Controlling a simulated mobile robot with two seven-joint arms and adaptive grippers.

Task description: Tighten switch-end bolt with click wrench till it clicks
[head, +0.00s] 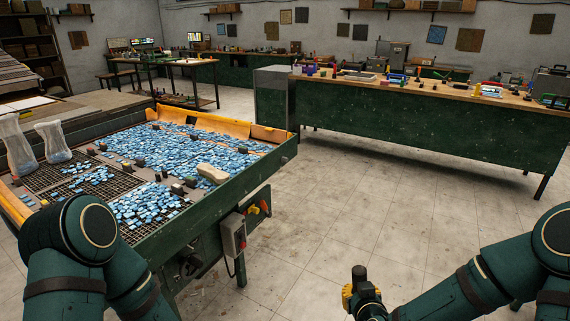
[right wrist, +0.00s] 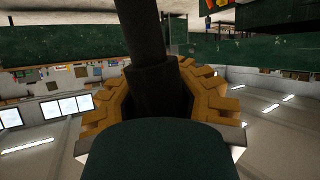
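My right gripper (head: 361,296) is low in the centre right of the head view, over the floor and apart from the sheeting table. In the right wrist view its yellow-padded fingers (right wrist: 162,100) close around a dark rod-like tool (right wrist: 142,30), which looks like the click wrench. A short dark end of it shows in the head view (head: 359,272). The sheeting table (head: 232,190) has a grey switch box (head: 232,236) with a red button on its near right end. I cannot make out the switch-end bolt. My left arm hangs at lower left; its gripper is outside the view.
Blue mosaic tiles (head: 190,150) cover the table top, with two clear bags (head: 53,140) at its left. A long green workbench (head: 420,120) with tools stands at the back right. The tiled floor (head: 350,200) between them is clear.

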